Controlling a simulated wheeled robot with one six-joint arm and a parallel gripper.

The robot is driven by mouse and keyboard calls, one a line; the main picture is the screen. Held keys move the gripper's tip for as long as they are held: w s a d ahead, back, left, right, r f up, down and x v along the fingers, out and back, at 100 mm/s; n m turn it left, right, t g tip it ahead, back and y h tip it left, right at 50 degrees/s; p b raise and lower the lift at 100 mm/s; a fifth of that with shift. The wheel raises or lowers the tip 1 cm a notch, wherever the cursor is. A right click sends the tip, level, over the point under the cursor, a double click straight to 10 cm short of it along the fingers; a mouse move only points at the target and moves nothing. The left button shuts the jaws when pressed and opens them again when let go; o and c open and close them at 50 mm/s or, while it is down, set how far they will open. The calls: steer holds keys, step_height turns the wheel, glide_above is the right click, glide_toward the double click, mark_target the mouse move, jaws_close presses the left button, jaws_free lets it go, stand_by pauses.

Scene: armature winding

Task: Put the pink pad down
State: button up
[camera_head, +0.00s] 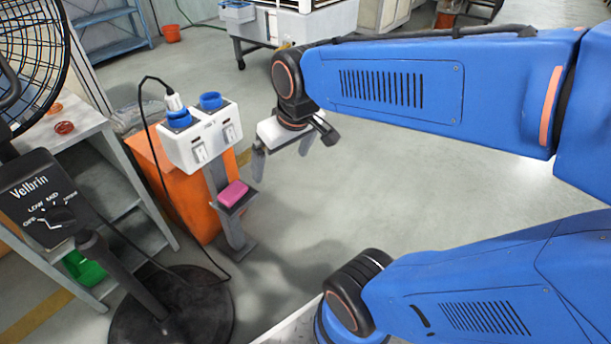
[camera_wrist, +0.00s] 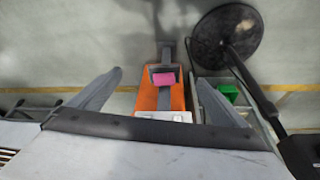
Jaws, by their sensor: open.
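The pink pad (camera_head: 233,193) lies on a small grey shelf (camera_head: 246,201) on a post, below a white box with two blue-ringed sockets (camera_head: 201,137). My gripper (camera_head: 283,156) is open and empty, above and to the right of the pad in the head view, clear of it. In the wrist view the pad (camera_wrist: 163,79) shows between my two spread fingers, some distance beyond them, and neither finger touches it.
An orange cabinet (camera_head: 183,190) stands behind the post. A black-based fan (camera_head: 170,310) and a grey shelf unit (camera_head: 95,145) with a green bin (camera_head: 84,267) stand at left. A black cable hangs beside the post. Floor right of the post is clear.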

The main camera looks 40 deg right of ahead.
steer(key=s+d+m, duration=0.1)
steer(key=s, duration=0.6)
steer(key=shift+s+t, duration=0.4)
stand_by(0.8)
